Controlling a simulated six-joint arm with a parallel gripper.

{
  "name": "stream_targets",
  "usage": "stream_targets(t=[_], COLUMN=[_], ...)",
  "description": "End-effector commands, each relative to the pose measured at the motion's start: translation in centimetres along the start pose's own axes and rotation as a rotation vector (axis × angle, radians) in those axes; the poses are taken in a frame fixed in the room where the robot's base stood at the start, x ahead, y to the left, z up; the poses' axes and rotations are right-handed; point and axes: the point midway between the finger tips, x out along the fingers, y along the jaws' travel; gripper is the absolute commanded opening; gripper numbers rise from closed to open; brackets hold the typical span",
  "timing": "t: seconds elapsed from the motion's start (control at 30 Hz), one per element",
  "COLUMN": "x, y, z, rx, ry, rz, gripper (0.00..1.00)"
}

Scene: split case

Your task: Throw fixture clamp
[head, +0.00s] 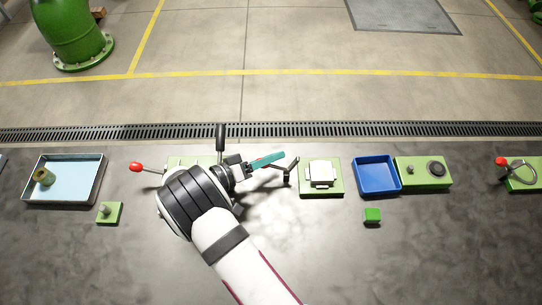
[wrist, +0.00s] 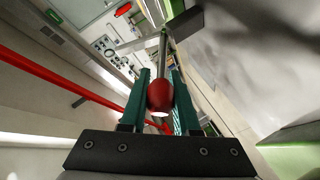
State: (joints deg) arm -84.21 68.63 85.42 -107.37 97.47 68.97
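My gripper (head: 268,160) is low over the bench's middle, left of a green fixture base (head: 307,193) that carries a pale part (head: 321,174). A dark bent clamp arm (head: 291,168) stands at the base's left edge, close to my fingertips. In the head view this knob is hidden by my gripper.
Another red knob (head: 135,167) on a rod stands left of my arm, beside a partly hidden green base (head: 178,161). A black upright handle (head: 220,138) rises behind my wrist. The front bench is mostly clear.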

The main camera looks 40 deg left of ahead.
Motion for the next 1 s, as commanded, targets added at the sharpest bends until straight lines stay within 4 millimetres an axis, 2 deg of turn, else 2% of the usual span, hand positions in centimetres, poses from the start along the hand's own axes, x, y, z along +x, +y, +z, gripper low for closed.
stream_targets(t=[0.03,0.1,1.0], x=[-0.01,-0.01,-0.06], y=[0.00,-0.01,-0.01], z=[-0.01,-0.01,-0.03], rx=[0.000,0.000,0.000], ry=[0.000,0.000,0.001], rz=[0.000,0.000,-0.001], gripper=[0.10,0.00,0.00])
